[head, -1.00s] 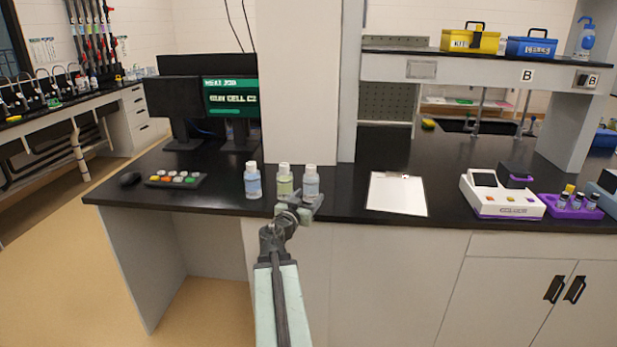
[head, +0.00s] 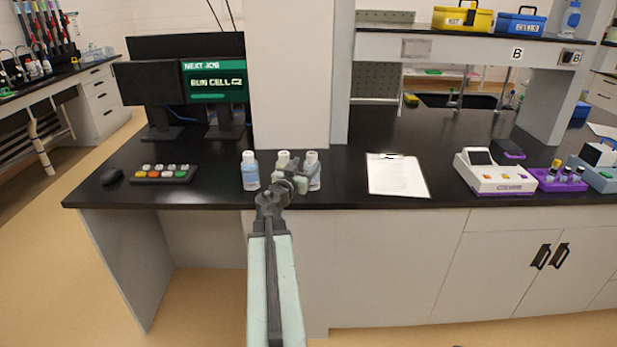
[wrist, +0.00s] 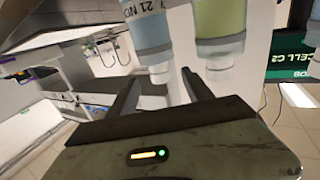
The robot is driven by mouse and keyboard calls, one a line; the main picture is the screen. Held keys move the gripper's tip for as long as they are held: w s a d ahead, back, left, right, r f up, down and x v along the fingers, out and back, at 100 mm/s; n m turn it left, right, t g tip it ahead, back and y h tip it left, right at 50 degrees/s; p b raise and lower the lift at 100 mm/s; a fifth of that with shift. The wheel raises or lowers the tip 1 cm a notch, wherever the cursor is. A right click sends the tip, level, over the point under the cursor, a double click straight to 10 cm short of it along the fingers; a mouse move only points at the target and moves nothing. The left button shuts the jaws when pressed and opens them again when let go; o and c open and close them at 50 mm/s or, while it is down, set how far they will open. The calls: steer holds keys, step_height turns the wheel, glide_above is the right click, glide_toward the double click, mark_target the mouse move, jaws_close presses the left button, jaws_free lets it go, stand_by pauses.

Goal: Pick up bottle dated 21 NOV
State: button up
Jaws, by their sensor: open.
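Three capped bottles stand in a row on the black bench. In the head view the left one (head: 250,172) is blue, the middle one (head: 283,160) is mostly hidden by my gripper, and the right one (head: 314,172) is pale blue. In the wrist view the bottles look upside down. There the pale blue bottle (wrist: 148,30) bears "21 NO", cut by the frame edge, and matches the right one. The greenish bottle (wrist: 219,22) is beside it. My gripper (head: 292,180) is open and empty in front of the middle and right bottles; its fingers (wrist: 160,82) flank the pale blue bottle's cap in the picture.
A clipboard (head: 397,177) lies to the right on the bench (head: 345,196). A white pillar (head: 290,80) rises behind the bottles. A button panel (head: 163,174) and mouse are left; a white instrument (head: 494,174) is farther right.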

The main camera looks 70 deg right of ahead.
mark_target(310, 160)
steer(key=d, duration=0.6)
steer(key=shift+s, duration=0.15)
jaws_close()
stand_by(1.2)
